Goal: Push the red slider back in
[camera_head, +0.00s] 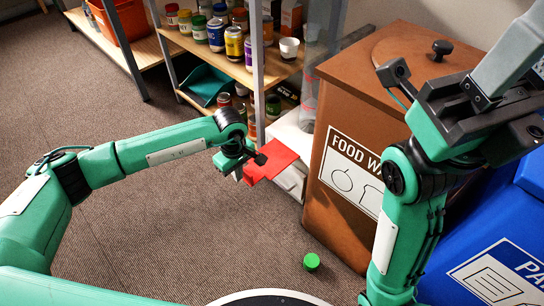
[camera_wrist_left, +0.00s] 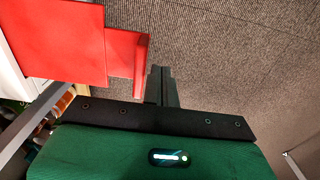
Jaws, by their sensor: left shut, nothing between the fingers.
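The red slider (camera_head: 278,158) is a flat red piece with a raised front edge. It sticks out to the left from a low white unit (camera_head: 291,138) beside the brown bin. In the left wrist view the slider (camera_wrist_left: 60,40) fills the upper left, and its upright front edge (camera_wrist_left: 141,66) faces the fingers. My left gripper (camera_head: 258,160) is shut and empty at the slider's outer end. In the wrist view its fingers (camera_wrist_left: 160,82) are just right of that edge; I cannot tell whether they touch. My right gripper (camera_head: 505,68) is raised at the upper right, its fingertips not clear.
The brown food waste bin (camera_head: 341,100) stands right of the white unit, with a blue bin (camera_head: 505,225) at the lower right. Shelves with jars (camera_head: 216,35) stand behind. A green round object (camera_head: 312,262) lies on the floor. The carpet (camera_head: 165,235) is otherwise open.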

